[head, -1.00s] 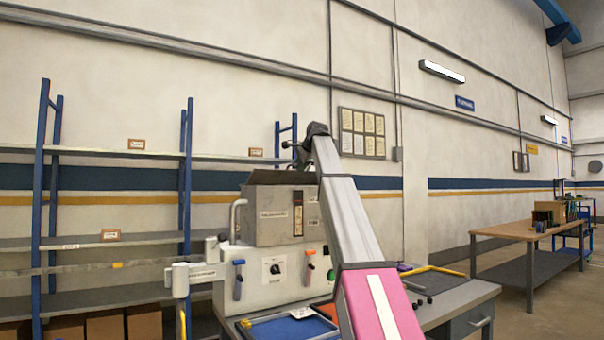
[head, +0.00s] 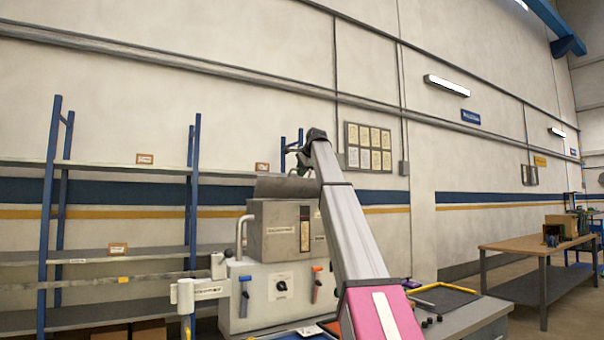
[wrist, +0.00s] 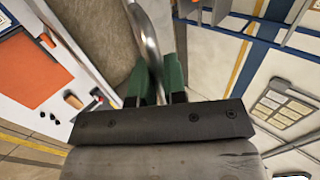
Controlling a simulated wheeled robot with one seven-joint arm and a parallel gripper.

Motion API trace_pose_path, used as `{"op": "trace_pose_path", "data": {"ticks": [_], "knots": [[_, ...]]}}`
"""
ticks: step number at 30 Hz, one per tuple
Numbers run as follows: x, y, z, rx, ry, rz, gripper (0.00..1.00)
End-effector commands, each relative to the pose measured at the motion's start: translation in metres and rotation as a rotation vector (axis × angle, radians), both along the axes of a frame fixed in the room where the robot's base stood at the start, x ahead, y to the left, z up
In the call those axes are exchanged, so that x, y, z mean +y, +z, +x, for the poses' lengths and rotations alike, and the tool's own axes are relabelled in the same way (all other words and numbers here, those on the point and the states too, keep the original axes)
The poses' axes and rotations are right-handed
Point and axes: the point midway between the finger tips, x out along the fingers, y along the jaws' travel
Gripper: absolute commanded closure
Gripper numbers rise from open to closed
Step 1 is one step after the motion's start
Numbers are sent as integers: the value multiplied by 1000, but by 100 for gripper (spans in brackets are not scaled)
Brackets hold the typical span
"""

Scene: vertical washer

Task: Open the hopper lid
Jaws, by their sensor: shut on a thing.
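The grey metal hopper (head: 280,230) stands on the white machine body, with its lid (head: 285,187) at the top. The lid looks tilted up from the hopper, with its face toward the head camera. My gripper (head: 298,163) is at the lid's upper right, small and partly hidden by my arm. In the wrist view my gripper's green fingers (wrist: 156,76) are shut on a curved metal handle (wrist: 146,38). The join between handle and lid is not clear in either view.
The machine's front carries a blue lever (head: 244,297), a dial (head: 281,286) and an orange-topped lever (head: 316,284). A bent pipe (head: 240,234) runs beside the hopper. Blue-post shelves (head: 110,256) stand at left; a workbench (head: 535,236) stands at far right.

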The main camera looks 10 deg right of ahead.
Motion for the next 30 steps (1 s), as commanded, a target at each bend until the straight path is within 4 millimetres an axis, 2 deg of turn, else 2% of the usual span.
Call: {"op": "trace_pose_path", "data": {"ticks": [11, 12, 14, 24, 30], "knots": [[1, 0, 0, -2, 3, -2, 100], [1, 0, 1, -2, 3, -2, 81], [1, 0, 0, -1, 3, -1, 63], [0, 1, -1, 0, 1, -1, 63], [-4, 11, -10, -2, 0, -1, 63]]}}
